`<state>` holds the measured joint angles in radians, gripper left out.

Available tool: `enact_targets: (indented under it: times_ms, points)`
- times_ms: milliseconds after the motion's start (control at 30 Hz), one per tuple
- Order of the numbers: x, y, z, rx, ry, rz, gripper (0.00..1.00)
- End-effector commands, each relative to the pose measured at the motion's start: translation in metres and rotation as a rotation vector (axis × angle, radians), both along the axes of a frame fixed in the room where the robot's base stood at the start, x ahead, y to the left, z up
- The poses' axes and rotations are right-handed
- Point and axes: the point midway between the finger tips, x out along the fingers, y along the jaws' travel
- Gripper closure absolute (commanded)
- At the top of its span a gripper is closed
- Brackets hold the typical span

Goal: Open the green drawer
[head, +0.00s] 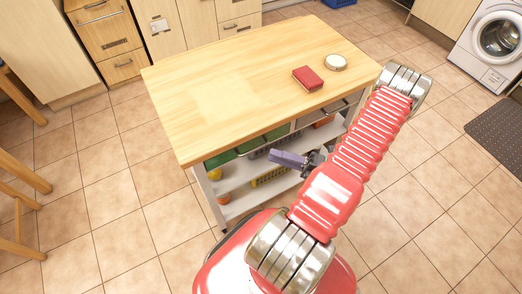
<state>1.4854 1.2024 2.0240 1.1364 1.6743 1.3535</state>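The green drawer (222,159) sits just under the wooden top of the kitchen island (230,85), towards the left of its near side. Only green strips show below the top's edge, so its handle and how far it is pulled out cannot be made out. My gripper (284,158), dark with a purple-grey finger part, is at the near side of the island, below the top and right of the left green strip. It points left. It is small in the picture, and whether its fingers are apart or touch the drawer is unclear.
A red box (307,78) and a round tin (335,62) lie on the island top. Cabinets line the back, a washing machine (492,38) stands right, chairs stand left. Tiled floor is free around the island.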

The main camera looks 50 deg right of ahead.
Motion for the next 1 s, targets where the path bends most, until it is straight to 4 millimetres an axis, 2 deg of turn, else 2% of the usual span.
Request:
enact_targets:
  times_ms: [300, 500, 900, 1000]
  points:
    - [0.035, 0.021, 0.006, 0.0, 0.001, 0.003, 0.72]
    - [0.051, 0.029, 0.008, 0.0, 0.0, 0.001, 0.72]
    - [0.055, 0.031, 0.009, 0.0, 0.0, 0.0, 0.72]
    - [0.055, 0.031, 0.009, 0.0, 0.0, 0.0, 0.79]
